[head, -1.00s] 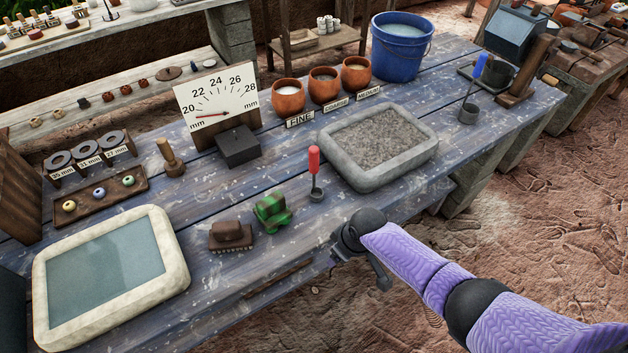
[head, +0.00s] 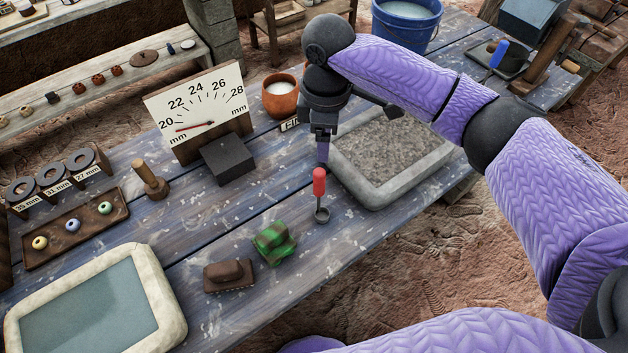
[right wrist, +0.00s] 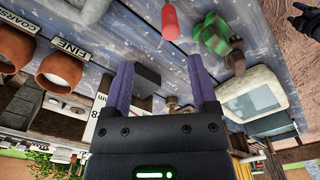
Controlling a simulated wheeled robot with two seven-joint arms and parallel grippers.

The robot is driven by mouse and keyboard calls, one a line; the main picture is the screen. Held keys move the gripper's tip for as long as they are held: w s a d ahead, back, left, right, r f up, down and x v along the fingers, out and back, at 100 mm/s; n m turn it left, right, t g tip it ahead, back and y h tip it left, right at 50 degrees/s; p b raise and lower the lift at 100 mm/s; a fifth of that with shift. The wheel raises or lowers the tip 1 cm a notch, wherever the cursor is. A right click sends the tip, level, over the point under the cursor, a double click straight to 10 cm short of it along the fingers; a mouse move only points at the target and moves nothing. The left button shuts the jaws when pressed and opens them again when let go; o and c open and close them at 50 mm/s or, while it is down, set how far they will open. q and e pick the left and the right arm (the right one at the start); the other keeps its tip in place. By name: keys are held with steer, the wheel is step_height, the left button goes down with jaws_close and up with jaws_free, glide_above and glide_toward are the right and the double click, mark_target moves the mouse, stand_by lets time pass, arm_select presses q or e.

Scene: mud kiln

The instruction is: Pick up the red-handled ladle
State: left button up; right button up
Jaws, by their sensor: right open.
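In the right wrist view, the red handle (right wrist: 170,20) shows at the top, beyond the two spread purple fingers (right wrist: 161,75). A dark claw-like shape (right wrist: 303,18) at that view's top right corner may be my left gripper; its jaws are unclear. My left gripper does not show in the head view.
A stone tray of grey grit (head: 395,155) lies right of the ladle. A green block (head: 273,243) and a brown brush (head: 229,275) lie in front left. A dark block (head: 229,159) and dial board (head: 197,110) stand behind left. A clay pot (head: 281,98) is behind my gripper.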

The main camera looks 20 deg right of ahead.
mark_target(321, 172)
steer(key=f+b, duration=0.1)
steer(key=f, duration=0.5)
steer(key=s+f+b, duration=0.1)
steer(key=f, duration=0.2)
steer(key=shift+s+a+f+b, duration=0.1)
steer(key=shift+a+f+b, duration=0.1)
steer(key=shift+a+b, duration=0.15)
steer(key=shift+f, duration=0.1)
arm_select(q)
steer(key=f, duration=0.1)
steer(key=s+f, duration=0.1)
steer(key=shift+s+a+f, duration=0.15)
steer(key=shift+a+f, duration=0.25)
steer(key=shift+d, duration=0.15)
arm_select(e)
jaws_close()
